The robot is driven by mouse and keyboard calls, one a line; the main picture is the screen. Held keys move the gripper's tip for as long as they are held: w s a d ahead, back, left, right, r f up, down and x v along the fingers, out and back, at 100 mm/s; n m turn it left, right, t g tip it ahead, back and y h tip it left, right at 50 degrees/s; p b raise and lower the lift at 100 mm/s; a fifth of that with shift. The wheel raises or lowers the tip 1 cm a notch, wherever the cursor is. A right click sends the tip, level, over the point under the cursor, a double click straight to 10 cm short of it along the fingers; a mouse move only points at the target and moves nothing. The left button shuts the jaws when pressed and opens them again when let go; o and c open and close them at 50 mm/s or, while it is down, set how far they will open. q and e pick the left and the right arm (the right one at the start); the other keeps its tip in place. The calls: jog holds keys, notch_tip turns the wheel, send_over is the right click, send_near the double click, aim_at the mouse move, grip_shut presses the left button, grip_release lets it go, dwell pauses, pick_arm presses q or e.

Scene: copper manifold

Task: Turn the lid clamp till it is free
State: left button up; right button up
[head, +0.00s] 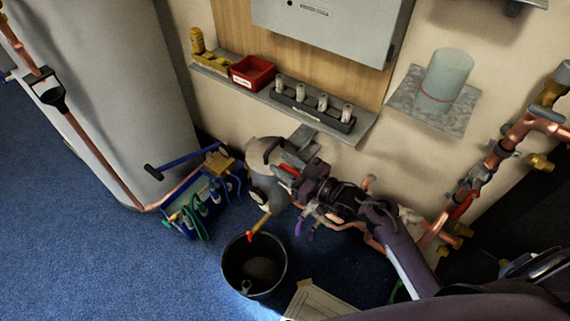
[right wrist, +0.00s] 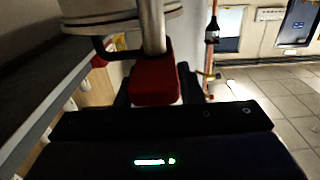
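A grey rounded vessel (head: 264,188) stands low against the wall in the head view, with a dark bracket at its top. The red grip of the lid clamp (head: 289,170) shows beside my right gripper (head: 300,176). In the right wrist view the red grip (right wrist: 155,82) hangs on a metal rod (right wrist: 152,28) under a pale round rim (right wrist: 110,14). The dark fingers of my right gripper (right wrist: 155,90) stand close on both sides of the red grip and appear shut on it. My left gripper is not in view.
A black bucket (head: 254,285) stands on the blue carpet below the vessel. A blue tool rack (head: 200,205) is to the left. A wall shelf (head: 262,93) with a red bin (head: 252,73) runs above. Copper pipes (head: 475,184) rise at the right.

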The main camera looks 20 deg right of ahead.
grip_shut()
